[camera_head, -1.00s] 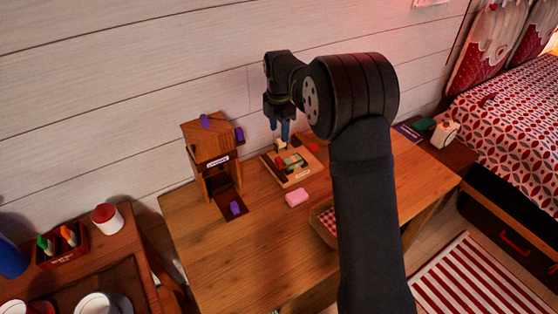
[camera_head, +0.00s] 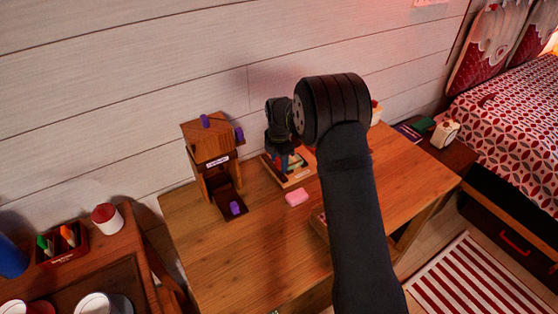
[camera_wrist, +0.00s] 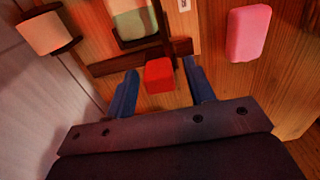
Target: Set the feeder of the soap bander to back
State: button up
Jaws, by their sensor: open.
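A low wooden device with a labelled front edge (camera_head: 295,182), which looks like the soap bander, stands on the desk near the wall. My gripper (camera_head: 284,162) is over it, pointing down, and hides much of it in the head view. In the wrist view a small red block (camera_wrist: 159,76) lies between my two blue fingertips (camera_wrist: 160,84), which are open with gaps on both sides. Dark rails and a pale green and cream piece (camera_wrist: 131,20) lie beyond it. A cream round knob (camera_wrist: 46,32) is at the upper left. I cannot tell which part is the feeder.
A pink soap bar (camera_head: 297,197) lies on the desk in front of the device; it also shows in the wrist view (camera_wrist: 248,33). A tall wooden tower (camera_head: 207,150) with purple pieces stands to the left. The desk front (camera_head: 235,255) is clear. The wall is close behind.

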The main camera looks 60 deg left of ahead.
grip_shut()
jog(key=a, duration=0.9)
jog(key=shift+a, duration=0.25)
jog(key=shift+a+r, duration=0.15)
jog(key=shift+a, duration=0.1)
grip_release()
notch_tip(320, 180, up, 17)
jog(key=shift+r, duration=0.15)
dwell(0.4)
